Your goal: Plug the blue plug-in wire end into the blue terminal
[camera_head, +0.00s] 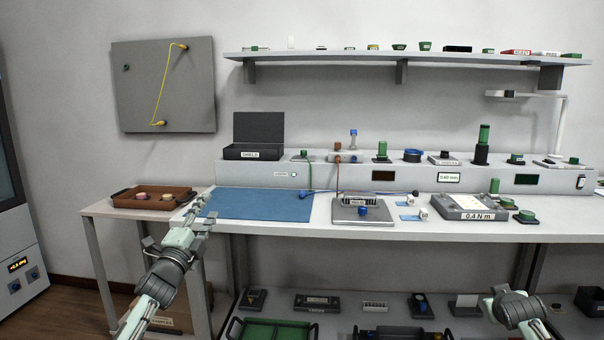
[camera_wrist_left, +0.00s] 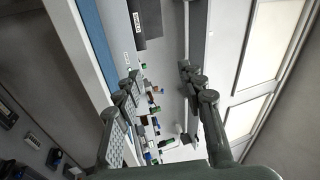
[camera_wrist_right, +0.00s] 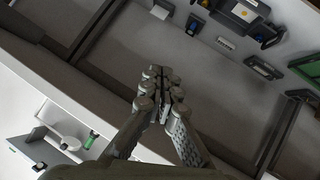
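A blue wire (camera_head: 375,193) lies along the bench top, running from a blue end (camera_head: 305,193) by the blue mat to a blue end (camera_head: 415,193) on the right. A small block with a brown-red and a blue terminal (camera_head: 354,158) stands on the raised ledge; a brown-red wire hangs from it. My left gripper (camera_head: 199,205) is over the mat's left front corner, apart from the wire; in the left wrist view (camera_wrist_left: 160,80) its fingers are spread and empty. My right gripper (camera_wrist_right: 162,75) has its fingertips together with nothing seen between them; my right arm is low at the front right.
The blue mat (camera_head: 262,204) covers the left bench top. A grey fixture (camera_head: 362,212) and a 0.4 N m device (camera_head: 470,206) stand to the right. A brown tray (camera_head: 140,201) is on the side table. Several parts line the ledge and shelf (camera_head: 300,57).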

